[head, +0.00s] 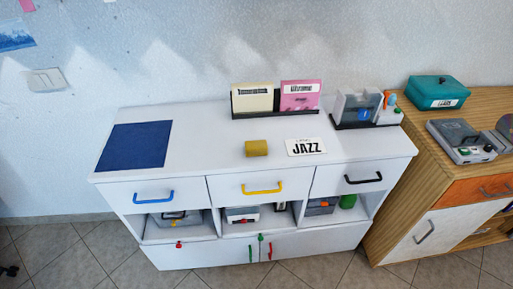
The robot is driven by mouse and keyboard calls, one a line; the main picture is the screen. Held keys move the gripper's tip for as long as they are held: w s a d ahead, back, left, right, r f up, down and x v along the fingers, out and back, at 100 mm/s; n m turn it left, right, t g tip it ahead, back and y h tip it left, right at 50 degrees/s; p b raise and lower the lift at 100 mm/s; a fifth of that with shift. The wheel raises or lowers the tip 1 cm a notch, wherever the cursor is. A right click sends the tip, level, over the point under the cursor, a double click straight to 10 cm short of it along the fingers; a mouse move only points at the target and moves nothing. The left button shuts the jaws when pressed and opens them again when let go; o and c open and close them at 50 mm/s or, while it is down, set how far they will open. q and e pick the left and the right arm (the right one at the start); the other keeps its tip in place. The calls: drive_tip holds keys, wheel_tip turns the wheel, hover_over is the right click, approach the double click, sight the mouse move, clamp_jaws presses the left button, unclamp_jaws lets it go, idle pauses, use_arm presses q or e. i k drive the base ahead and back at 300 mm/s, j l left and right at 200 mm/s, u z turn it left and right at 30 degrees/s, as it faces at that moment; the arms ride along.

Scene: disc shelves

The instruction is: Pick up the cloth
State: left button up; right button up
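A small mustard-yellow item (256,148), perhaps the folded cloth, lies on the white cabinet top (210,140) near its middle, just left of the JAZZ card (306,147). A flat dark blue square (135,145) lies at the left end of the top; I cannot tell if it is a mat or fabric. Neither of my grippers is in the head view.
A rack with cream (253,98) and pink (300,95) sleeves stands at the back. A grey holder (358,108) stands at the back right. A wooden cabinet (425,180) with a teal box (437,92) adjoins on the right. The top's front edge is clear.

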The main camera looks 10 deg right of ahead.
sight(253, 149)
drive_tip(key=i+j, duration=0.15)
drive_tip(key=j, duration=0.2)
drive_tip(key=i+j, duration=0.15)
drive_tip(key=j, duration=0.25)
drive_tip(key=i+j+z, duration=0.1)
drive_tip(key=j, duration=0.25)
drive_tip(key=i+j, duration=0.15)
drive_tip(key=j, duration=0.25)
